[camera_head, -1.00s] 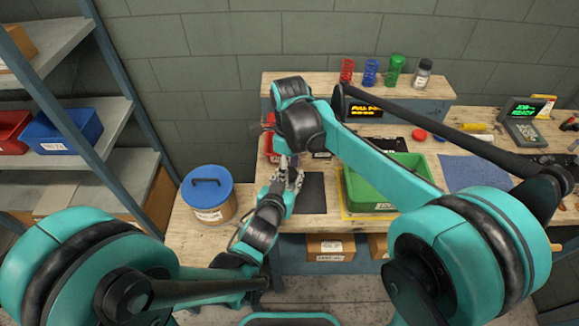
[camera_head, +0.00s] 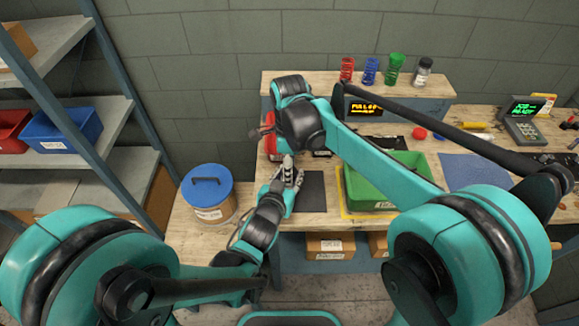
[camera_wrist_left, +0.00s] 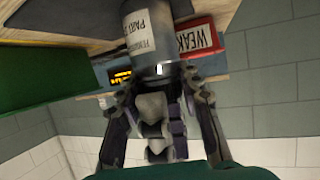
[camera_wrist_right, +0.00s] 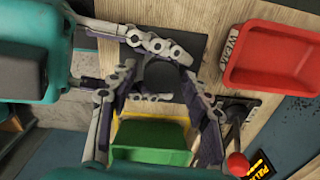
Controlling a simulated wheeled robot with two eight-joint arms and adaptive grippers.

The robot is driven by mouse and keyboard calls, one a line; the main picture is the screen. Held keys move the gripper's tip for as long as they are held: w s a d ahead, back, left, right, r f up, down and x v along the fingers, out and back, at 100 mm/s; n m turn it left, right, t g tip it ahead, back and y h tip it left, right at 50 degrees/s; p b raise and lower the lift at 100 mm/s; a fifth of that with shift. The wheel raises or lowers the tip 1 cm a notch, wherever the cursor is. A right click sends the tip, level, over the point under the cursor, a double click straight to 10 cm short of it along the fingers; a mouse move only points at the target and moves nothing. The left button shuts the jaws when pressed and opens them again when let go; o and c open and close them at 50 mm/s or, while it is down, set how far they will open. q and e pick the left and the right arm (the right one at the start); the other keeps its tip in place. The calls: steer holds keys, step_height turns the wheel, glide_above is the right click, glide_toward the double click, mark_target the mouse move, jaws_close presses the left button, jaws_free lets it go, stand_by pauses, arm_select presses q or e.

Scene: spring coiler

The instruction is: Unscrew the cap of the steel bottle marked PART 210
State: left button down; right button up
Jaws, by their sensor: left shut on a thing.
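The steel bottle (camera_wrist_left: 150,35) fills the top of the left wrist view, its white label reading PART 2 and the rest turned out of sight. My left gripper (camera_wrist_left: 160,85) is shut on the bottle; it also shows in the head view (camera_head: 288,172), low over the bench's left part. In the right wrist view, a dark round shape (camera_wrist_right: 163,76), apparently the bottle's cap, lies between the fingers of my right gripper (camera_wrist_right: 160,72). The right fingers are apart, with the cap between them; contact cannot be told. My right arm hides the right gripper in the head view.
A red WEAK bin (camera_wrist_right: 275,60) and a red-knobbed lever (camera_wrist_right: 238,163) stand near the hands. A green bin (camera_head: 375,190) is to the right. A blue-lidded tub (camera_head: 208,195) stands left. Springs and a small jar (camera_head: 423,72) are on the back shelf.

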arm_select(q)
steer(key=shift+f, duration=0.1)
arm_select(e)
steer(key=shift+r, duration=2.3)
steer(key=shift+c, duration=0.5)
step_height(320, 180, up, 3)
steer(key=m, duration=0.3)
steer(key=shift+m, duration=0.3)
steer(key=shift+f, duration=3.85)
jaws_close()
steer(key=n, duration=0.3)
steer(key=shift+n, duration=0.3)
